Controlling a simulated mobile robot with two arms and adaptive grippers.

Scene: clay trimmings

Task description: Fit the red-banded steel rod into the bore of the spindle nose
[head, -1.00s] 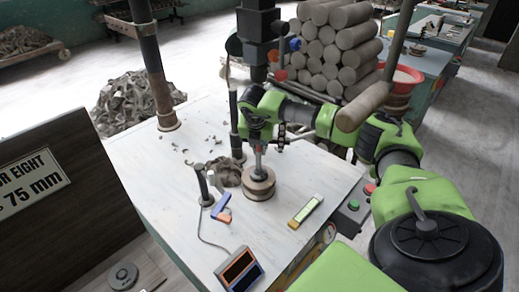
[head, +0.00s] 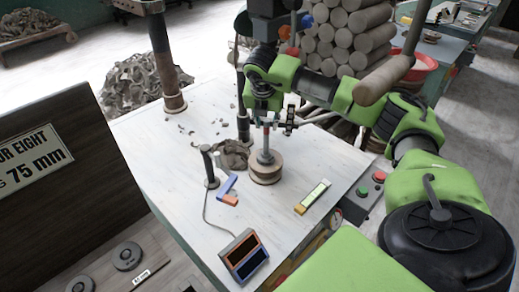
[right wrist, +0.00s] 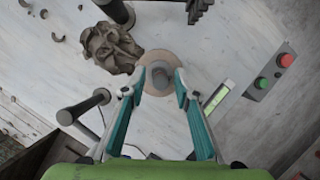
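The steel rod (head: 266,137) stands upright, its lower end at a wider grey piece, the spindle nose (head: 265,157), on a round tan base. A small red band shows high on the rod, just under my right gripper (head: 266,113). How deep the rod sits in the bore is hidden. In the right wrist view my gripper's teal fingers (right wrist: 161,78) are spread apart. A grey round end shows between their tips, over the tan disc (right wrist: 183,61), with gaps at both sides. My left gripper is not in view.
A clay lump (head: 232,154) and a dark post (head: 242,110) stand close left of the base. A blue-orange tool (head: 229,192), a display box (head: 244,257) and a yellow-ended level (head: 313,197) lie nearer. A button box (head: 368,190) is on the right edge.

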